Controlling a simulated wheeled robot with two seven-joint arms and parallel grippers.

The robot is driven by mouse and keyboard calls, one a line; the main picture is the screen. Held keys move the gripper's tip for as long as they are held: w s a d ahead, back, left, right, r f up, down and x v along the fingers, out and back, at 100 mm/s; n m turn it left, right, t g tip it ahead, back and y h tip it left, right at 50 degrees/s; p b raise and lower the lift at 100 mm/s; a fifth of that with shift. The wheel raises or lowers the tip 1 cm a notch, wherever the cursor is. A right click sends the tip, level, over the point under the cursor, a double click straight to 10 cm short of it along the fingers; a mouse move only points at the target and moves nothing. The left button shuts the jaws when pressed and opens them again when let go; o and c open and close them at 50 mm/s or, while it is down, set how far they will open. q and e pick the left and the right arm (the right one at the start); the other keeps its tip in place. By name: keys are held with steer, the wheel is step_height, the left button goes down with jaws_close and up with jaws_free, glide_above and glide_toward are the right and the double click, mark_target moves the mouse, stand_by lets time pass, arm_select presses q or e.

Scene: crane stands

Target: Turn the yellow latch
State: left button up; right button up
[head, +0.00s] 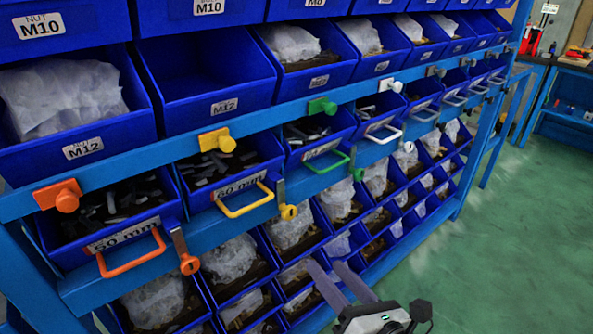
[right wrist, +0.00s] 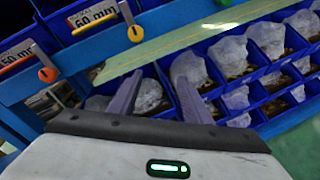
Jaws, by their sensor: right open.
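The yellow latch (head: 217,140) is a flat plate with a round knob on the upper blue rail, above a bin with a yellow handle (head: 243,200). A second yellow round knob (head: 289,211) hangs on a metal strip at the lower rail, right of that handle. It also shows in the right wrist view (right wrist: 135,33), at the upper left. My right gripper (head: 323,264) is open and empty, low in front of the lower bins, below and right of both yellow knobs. Its fingers show in the right wrist view (right wrist: 158,77). My left gripper is not in view.
Orange (head: 62,196), green (head: 322,106) and white (head: 390,86) latches share the rail. Orange (head: 132,252) and green (head: 328,162) handles stick out from bins. An orange knob (head: 189,264) sits low left. Green floor (head: 500,240) at right is clear.

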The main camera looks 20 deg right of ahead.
mark_target(291, 214)
step_height(291, 214, up, 7)
steer(key=n+y+p, duration=0.3)
steer(key=n+p, duration=0.1)
steer(key=n, duration=0.7)
arm_select(q)
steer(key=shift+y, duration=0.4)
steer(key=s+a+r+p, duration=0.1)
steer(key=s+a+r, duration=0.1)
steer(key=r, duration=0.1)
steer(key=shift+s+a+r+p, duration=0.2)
steer(key=shift+p, duration=0.2)
arm_select(e)
steer(key=x, duration=1)
steer(key=shift+w+a+f, duration=0.1)
steer(key=shift+w+a, duration=0.1)
steer(key=shift+a, duration=0.05)
steer(key=shift+c, duration=0.4)
steer(key=c, duration=1)
steer(key=shift+o, duration=0.2)
